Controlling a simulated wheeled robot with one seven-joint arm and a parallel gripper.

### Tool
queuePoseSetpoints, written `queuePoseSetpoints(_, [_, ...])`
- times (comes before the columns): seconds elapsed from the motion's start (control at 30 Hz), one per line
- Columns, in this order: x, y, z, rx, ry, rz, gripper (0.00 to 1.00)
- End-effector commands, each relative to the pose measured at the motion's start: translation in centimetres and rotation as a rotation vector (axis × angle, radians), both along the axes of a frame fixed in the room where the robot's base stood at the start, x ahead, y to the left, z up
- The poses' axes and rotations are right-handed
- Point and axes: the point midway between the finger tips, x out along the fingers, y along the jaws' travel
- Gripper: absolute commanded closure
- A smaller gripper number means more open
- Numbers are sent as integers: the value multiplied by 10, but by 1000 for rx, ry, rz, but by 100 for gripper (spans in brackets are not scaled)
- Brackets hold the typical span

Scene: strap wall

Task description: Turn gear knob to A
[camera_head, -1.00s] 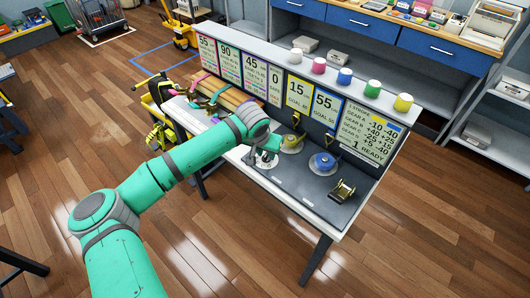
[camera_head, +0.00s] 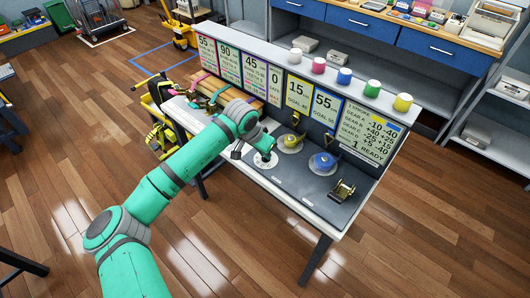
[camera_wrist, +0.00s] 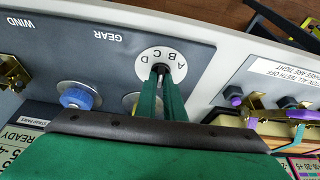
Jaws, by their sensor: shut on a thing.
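The gear knob (camera_wrist: 161,68) is a small dark knob on a white round dial (camera_wrist: 163,52) marked A, B, C and D, seen upside down in the wrist view. The dial (camera_head: 260,161) also shows in the head view, on the grey bench panel. My gripper (camera_wrist: 161,76) has its two green fingers closed on the knob from both sides. Which letter the knob points to cannot be made out, as the fingers cover part of it.
A blue spool (camera_head: 323,163) and a yellow spool (camera_head: 290,143) stand beside the dial. A ratchet buckle (camera_head: 342,190) lies at the panel's right end. Sign boards (camera_head: 327,107) rise behind. Strapped wooden planks (camera_head: 232,95) are at the left.

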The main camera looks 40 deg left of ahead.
Motion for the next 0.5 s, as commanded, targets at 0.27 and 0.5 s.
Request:
queuePoseSetpoints(0.27, [1, 2, -1, -5, -1, -258, 100])
queuePoseSetpoints(0.5, [3, 3, -1, -5, -3, -487, 100])
